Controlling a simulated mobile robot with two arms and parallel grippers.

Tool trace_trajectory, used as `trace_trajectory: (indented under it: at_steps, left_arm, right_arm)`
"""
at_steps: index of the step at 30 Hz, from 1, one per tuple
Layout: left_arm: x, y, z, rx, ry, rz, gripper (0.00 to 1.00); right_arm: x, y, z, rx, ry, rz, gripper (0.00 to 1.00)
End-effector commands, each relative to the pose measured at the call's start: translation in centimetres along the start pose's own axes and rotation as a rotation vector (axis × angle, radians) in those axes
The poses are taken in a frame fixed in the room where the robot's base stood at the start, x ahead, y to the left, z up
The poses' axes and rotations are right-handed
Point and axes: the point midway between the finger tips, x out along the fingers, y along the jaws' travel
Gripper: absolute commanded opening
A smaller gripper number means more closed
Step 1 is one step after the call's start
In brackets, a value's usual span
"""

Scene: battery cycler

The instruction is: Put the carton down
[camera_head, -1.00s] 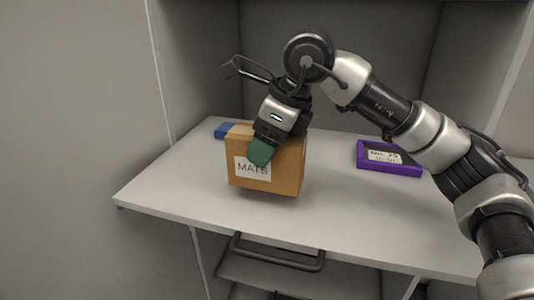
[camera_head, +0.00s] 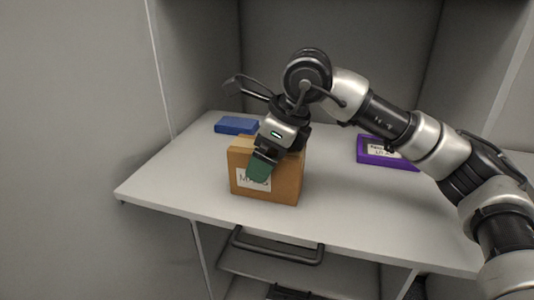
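The carton (camera_head: 284,182) is a brown box with a white label, partly covered by a green fingertip. It is at the middle of the white shelf surface (camera_head: 180,192), upright, near the front edge. My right gripper (camera_head: 262,166) comes down from above, with one green finger against the carton's labelled front face. The other finger is hidden behind the carton, and the grip looks closed on it. Whether the carton's bottom touches the surface is hard to tell. My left gripper is not in view.
A blue box (camera_head: 236,125) lies behind the carton at the left. A purple-edged case (camera_head: 388,163) with a white label lies to the right, partly under my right arm. The surface is clear left and right of the carton. A dark handle (camera_head: 278,254) sits below the front edge.

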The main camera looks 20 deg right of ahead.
Motion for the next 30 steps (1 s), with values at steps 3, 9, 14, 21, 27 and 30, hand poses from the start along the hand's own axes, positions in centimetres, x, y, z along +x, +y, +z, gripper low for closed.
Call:
trace_trajectory:
  at_steps: [3,9,14,21,27,30]
  left_arm:
    - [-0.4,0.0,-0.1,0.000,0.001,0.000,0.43]
    - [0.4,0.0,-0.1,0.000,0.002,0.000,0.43]
    - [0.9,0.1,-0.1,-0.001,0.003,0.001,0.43]
    - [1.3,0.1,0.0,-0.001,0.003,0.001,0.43]
    - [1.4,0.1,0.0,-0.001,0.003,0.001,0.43]
    - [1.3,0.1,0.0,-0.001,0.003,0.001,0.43]
  right_arm:
    - [-0.4,0.0,0.2,0.000,0.000,0.000,0.94]
    - [-3.1,0.0,0.1,0.000,-0.005,-0.004,0.94]
    - [-6.7,0.0,0.1,-0.001,-0.004,-0.004,0.94]
    - [-10.9,0.0,0.1,0.000,-0.002,-0.002,0.94]
    - [-12.2,0.0,0.1,0.000,0.000,0.000,0.94]
    - [-12.3,0.0,0.1,-0.001,0.000,0.000,0.94]
